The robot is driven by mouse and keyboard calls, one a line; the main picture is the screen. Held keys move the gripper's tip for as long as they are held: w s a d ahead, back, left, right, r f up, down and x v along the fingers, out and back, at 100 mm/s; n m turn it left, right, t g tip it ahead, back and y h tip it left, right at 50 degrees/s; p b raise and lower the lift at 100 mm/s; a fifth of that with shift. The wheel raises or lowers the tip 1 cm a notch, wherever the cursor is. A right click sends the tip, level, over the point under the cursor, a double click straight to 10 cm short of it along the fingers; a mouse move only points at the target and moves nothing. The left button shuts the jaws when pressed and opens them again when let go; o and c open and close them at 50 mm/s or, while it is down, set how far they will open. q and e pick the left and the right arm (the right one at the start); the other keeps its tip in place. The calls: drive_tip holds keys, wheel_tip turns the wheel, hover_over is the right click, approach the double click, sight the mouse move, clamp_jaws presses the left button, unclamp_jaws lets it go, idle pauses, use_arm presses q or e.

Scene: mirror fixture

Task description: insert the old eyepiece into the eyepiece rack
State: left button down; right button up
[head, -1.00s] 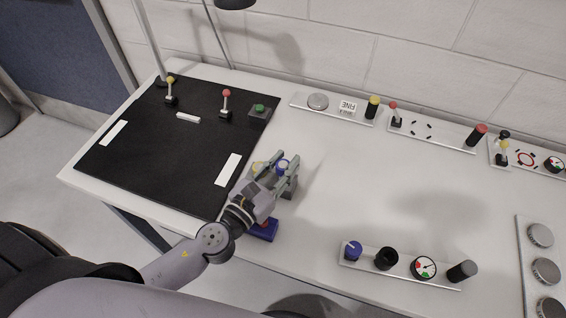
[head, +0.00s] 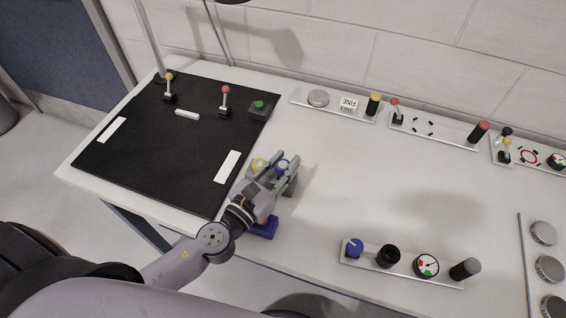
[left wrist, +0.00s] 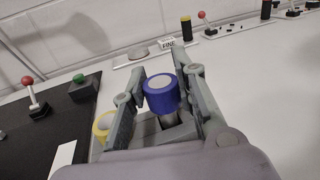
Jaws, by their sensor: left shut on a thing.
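My left gripper (head: 279,172) is over the white table, just right of the black mat. It is shut on a blue-banded eyepiece with a grey top (left wrist: 162,92), which also shows in the head view (head: 282,166). The eyepiece looks upright between the fingers, with a grey stem below it. A grey block (head: 291,188), perhaps the eyepiece rack, shows partly under the fingers. A yellow ringed piece (head: 258,165) stands close by on the left, also in the left wrist view (left wrist: 103,124). Whether the stem sits in the rack is hidden. My right gripper is not in view.
A blue block (head: 265,228) lies beside my left wrist. The black mat (head: 150,150) carries small levers and a green button (head: 259,105). A panel with knobs and a gauge (head: 350,258) is at front right. The table's middle right is clear.

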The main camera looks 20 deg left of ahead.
use_arm(q)
drive_tip(key=shift+f, duration=0.3)
drive_tip(key=c, duration=1.2)
unclamp_jaws()
drive_tip(key=shift+s, duration=0.1)
drive_tip(key=v, duration=1.2)
drive_tip(key=shift+r, duration=0.1)
